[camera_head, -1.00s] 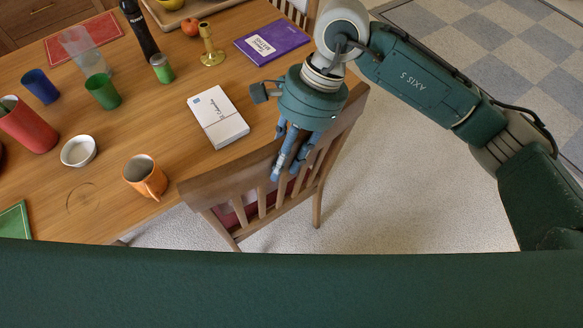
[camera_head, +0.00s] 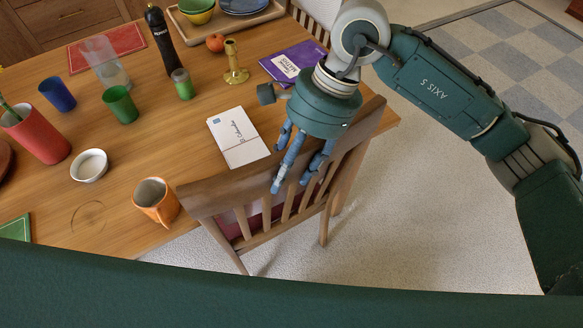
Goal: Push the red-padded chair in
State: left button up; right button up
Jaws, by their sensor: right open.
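The red-padded chair (camera_head: 222,193) stands at the near edge of the wooden table, its slatted wooden back toward me. Part of its red seat pad (camera_head: 232,223) shows between the slats; the rest is hidden by the back and the table. My right gripper (camera_head: 290,186) is open, its blue fingers pointing down over the near side of the chair's back and overlapping the top rail and slats in view. I cannot tell whether the fingers touch the wood. My left gripper is not in view.
Another chair (camera_head: 310,22) is at the far side. The carpet (camera_head: 430,210) to the right is clear.

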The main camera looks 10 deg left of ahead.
aim_at(313, 141)
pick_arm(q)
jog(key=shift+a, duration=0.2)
pick_arm(e)
jog(key=shift+w, duration=0.15)
jog(key=shift+d, duration=0.1)
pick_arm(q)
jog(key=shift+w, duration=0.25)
pick_arm(e)
jog(key=v, duration=1.1)
jog(key=shift+r, duration=0.45)
jog(key=shift+f, duration=0.1)
